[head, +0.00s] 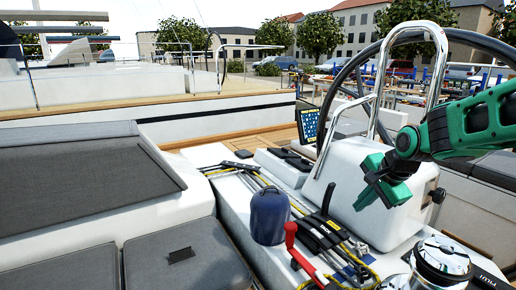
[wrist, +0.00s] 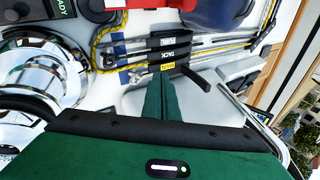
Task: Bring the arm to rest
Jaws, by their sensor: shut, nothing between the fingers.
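My gripper (head: 370,192) is green and hangs at the right of the head view, in front of the white steering pedestal (head: 352,165). It is above the cockpit side with the rope clutches. In the wrist view my gripper's two green fingers (wrist: 160,82) are together with nothing held between them. They point toward the black rope clutches (wrist: 168,52), one of them labelled TACK. In the head view the fingers look clear of the surfaces below; the exact gap cannot be told.
A chrome rail (head: 440,45) and the steering wheel (head: 480,45) are close to my arm. Grey cushions (head: 180,258) lie at the left.

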